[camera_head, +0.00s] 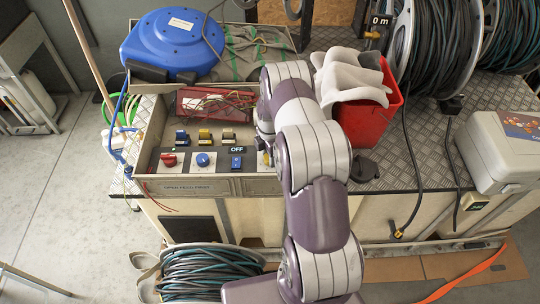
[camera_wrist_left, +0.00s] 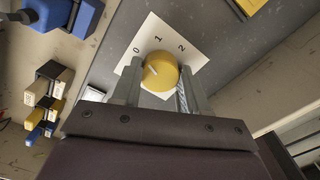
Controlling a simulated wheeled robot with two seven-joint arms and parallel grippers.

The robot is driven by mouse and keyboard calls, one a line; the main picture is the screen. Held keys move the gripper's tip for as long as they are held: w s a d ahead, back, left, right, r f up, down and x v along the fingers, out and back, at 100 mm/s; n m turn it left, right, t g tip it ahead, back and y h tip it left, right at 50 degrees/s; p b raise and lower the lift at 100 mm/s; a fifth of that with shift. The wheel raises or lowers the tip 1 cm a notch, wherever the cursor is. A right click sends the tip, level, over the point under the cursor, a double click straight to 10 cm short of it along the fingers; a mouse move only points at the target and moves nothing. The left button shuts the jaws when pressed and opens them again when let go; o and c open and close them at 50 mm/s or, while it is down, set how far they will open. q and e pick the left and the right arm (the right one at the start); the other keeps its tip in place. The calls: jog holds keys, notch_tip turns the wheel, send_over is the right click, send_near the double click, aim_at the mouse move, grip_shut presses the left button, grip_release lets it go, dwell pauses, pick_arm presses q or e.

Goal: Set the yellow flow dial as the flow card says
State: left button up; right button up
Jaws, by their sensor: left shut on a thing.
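The yellow flow dial (camera_wrist_left: 161,72) sits on a white scale plate (camera_wrist_left: 199,61) marked 0, 1 and 2 in the left wrist view. A small pale mark on the dial's left part lies nearest the 0 side. My left gripper (camera_wrist_left: 157,92) is shut on the dial, one finger on each side. In the head view my left gripper (camera_head: 264,152) is over the right end of the control panel (camera_head: 190,187), and my arm hides most of the dial. I cannot make out a flow card. My right gripper is not in view.
The panel also holds a red knob (camera_head: 168,159), a blue knob (camera_head: 203,159) and a blue switch (camera_head: 237,162) under an OFF label (camera_head: 237,149). A red bin (camera_head: 372,118) with grey cloth stands just right of my arm. A blue hose reel (camera_head: 173,42) stands behind.

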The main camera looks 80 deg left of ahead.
pick_arm(q)
jog(key=m+b, duration=0.1)
jog(key=m, duration=0.3)
jog(key=shift+m, duration=0.3)
jog(key=m, duration=0.4)
jog(key=shift+a+b, duration=0.1)
jog(key=shift+b, duration=0.25)
jog(key=m, duration=0.9)
jog(key=shift+m+b, duration=0.3)
jog(key=shift+b, duration=0.1)
jog(key=m, duration=0.4)
jog(key=shift+r, duration=0.1)
jog(key=m, duration=0.9)
jog(key=shift+b, duration=0.3)
jog(key=m, duration=0.4)
jog(key=shift+m, duration=0.3)
